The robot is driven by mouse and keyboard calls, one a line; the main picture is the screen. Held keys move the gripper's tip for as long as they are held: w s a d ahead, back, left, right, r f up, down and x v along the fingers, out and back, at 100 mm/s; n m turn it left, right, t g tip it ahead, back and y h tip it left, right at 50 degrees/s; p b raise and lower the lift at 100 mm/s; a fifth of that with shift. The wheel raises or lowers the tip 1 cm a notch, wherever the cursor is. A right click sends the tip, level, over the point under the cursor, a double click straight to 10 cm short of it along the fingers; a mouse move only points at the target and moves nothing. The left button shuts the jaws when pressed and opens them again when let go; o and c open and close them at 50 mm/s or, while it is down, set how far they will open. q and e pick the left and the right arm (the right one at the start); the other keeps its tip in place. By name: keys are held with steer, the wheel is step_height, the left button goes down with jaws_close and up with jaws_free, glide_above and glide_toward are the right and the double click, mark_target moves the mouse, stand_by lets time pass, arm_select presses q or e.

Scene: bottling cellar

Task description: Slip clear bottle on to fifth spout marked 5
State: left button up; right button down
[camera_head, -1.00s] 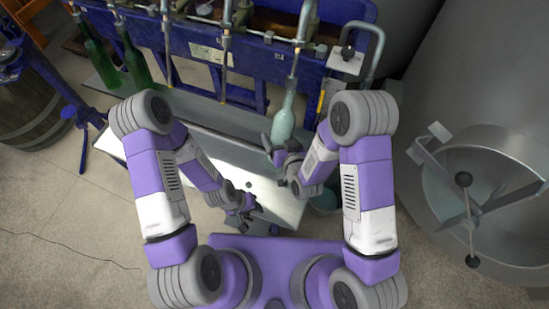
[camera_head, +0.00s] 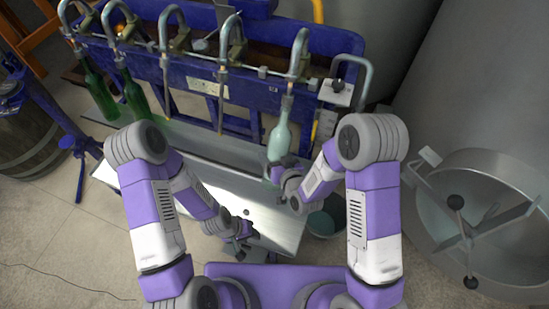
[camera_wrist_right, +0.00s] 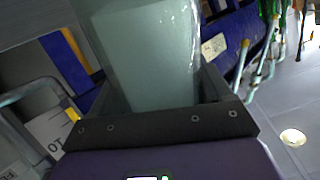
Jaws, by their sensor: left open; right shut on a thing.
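The clear bottle (camera_head: 279,140) is upright, slightly tilted, below the fifth spout (camera_head: 298,58), the rightmost one on the blue filler. Its mouth meets the lower end of that spout's tube; I cannot tell whether the tube is inside the neck. My right gripper (camera_head: 284,170) is shut on the bottle's lower part. In the right wrist view the bottle (camera_wrist_right: 150,60) fills the space between the jaws. My left gripper (camera_head: 242,243) is open and empty, low over the front of the bright tray, apart from the bottle. The number 5 mark is not readable.
Two green bottles (camera_head: 101,97) (camera_head: 137,98) hang at the two leftmost spouts. The third (camera_head: 170,60) and fourth (camera_head: 228,60) spouts are empty. A steel vat (camera_head: 480,200) stands at the right. A bucket (camera_head: 327,218) is beside the tray (camera_head: 265,222). A barrel (camera_head: 25,135) is at the left.

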steer(key=shift+w+r, duration=0.3)
steer(key=shift+r, duration=0.3)
steer(key=shift+w+d+f+t+b, duration=0.25)
steer(key=shift+w+f+b, duration=0.2)
steer(key=shift+b, duration=0.45)
steer(key=w+f+b, duration=0.1)
steer(key=b, duration=0.1)
steer(key=w+d+n+t+b, duration=0.1)
steer(key=w+b, duration=0.1)
steer(key=b, duration=0.1)
steer(key=w+f+t+b, duration=0.1)
steer(key=w+b, duration=0.1)
steer(key=shift+d+f+n+b, duration=0.3)
steer(key=shift+n, duration=0.1)
steer(key=shift+s+a+f, duration=0.1)
steer(key=shift+s+f, duration=0.05)
steer(key=shift+f, duration=0.6)
stand_by(0.3)
